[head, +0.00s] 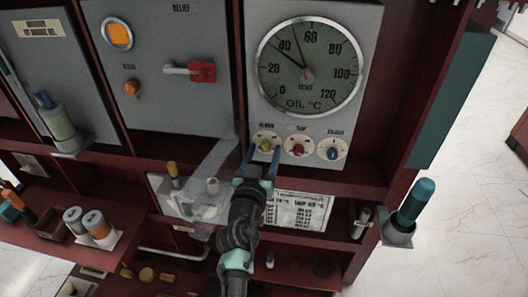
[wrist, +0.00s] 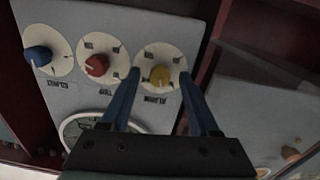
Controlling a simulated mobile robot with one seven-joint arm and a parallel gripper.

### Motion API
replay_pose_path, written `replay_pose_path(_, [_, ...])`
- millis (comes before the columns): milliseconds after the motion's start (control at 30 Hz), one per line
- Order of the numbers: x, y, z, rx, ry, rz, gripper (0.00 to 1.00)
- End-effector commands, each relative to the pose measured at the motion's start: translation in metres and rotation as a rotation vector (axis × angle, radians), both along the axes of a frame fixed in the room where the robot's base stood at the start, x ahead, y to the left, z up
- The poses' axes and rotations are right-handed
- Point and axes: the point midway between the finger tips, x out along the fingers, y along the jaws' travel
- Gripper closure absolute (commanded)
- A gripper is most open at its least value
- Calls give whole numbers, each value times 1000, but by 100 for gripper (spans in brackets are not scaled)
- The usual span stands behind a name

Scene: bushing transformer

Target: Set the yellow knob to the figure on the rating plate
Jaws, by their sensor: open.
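The yellow knob (head: 265,145) sits on a pale round dial under the label "ALARM", at the left of a row below the large oil thermometer. It also shows in the wrist view (wrist: 160,76), where the row appears upside down. My gripper (head: 262,164) is open just below the yellow knob in the head view. In the wrist view its two blue fingers (wrist: 162,85) stand either side of the knob, apart from each other; whether they touch it I cannot tell. The rating plate (head: 297,210) is a white printed sheet below the panel, partly hidden by my arm; its figures are mostly too small to read.
A red knob (head: 298,150) and a blue knob (head: 333,153) are close beside the yellow one. The thermometer (head: 310,65) is above. A red-handled lever (head: 201,71) is on the left panel. A teal-topped holder (head: 416,203) juts out at right.

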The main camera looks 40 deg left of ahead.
Motion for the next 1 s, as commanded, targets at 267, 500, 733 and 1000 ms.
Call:
replay_pose_path(267, [5, 3, 0, 0, -1, 0, 38])
replay_pose_path(500, [5, 3, 0, 0, 0, 0, 60])
replay_pose_path(733, [5, 3, 0, 0, 0, 0, 100])
replay_pose_path(1000, [5, 2, 0, -4, -2, 0, 100])
